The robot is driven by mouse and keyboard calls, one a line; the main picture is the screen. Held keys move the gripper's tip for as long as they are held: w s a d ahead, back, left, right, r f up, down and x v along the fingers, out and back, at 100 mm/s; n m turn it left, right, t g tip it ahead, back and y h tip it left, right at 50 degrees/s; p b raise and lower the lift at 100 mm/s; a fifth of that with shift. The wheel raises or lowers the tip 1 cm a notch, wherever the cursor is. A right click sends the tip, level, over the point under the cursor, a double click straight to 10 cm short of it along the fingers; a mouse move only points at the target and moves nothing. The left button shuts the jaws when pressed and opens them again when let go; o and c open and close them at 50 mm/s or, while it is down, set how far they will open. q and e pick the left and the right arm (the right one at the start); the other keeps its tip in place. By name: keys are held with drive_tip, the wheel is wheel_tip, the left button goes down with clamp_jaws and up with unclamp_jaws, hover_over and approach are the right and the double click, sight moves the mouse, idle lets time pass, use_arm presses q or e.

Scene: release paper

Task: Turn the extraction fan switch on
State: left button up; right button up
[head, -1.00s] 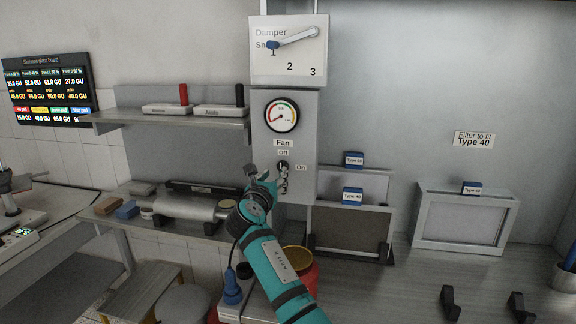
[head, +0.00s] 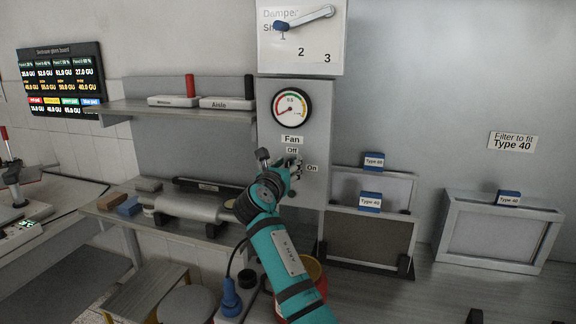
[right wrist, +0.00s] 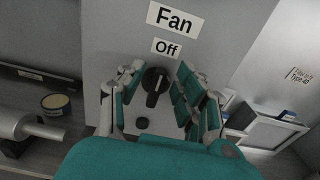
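The fan switch is a black round knob (right wrist: 156,80) on the grey panel (right wrist: 112,62), below the "Fan" and "Off" labels. Its pale pointer mark stands nearly upright, towards "Off". The "On" label (head: 312,168) shows at the switch's right in the head view and is not visible in the right wrist view. My right gripper (head: 279,161) is at the panel in front of the switch and largely hides it in the head view. In the right wrist view my right gripper (right wrist: 160,72) is open, one finger on each side of the knob, with visible gaps. My left gripper is not in view.
A gauge (head: 291,107) and a damper lever (head: 305,19) are above the switch. A shelf (head: 165,110) is left of the panel. Framed filters (head: 370,240) stand at the right on the bench. A dark round button (right wrist: 142,123) sits below the knob.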

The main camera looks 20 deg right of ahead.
clamp_jaws()
drive_tip(key=m+b, duration=0.2)
drive_tip(key=m, duration=0.4)
drive_tip(key=d+f+m+b, duration=0.1)
drive_tip(key=m+b, duration=0.1)
drive_tip(key=m, duration=0.4)
drive_tip(key=s+f+m+b, duration=0.1)
drive_tip(key=m+b, duration=0.1)
drive_tip(key=m, duration=0.4)
drive_tip(key=shift+d, duration=0.35)
idle(0.4)
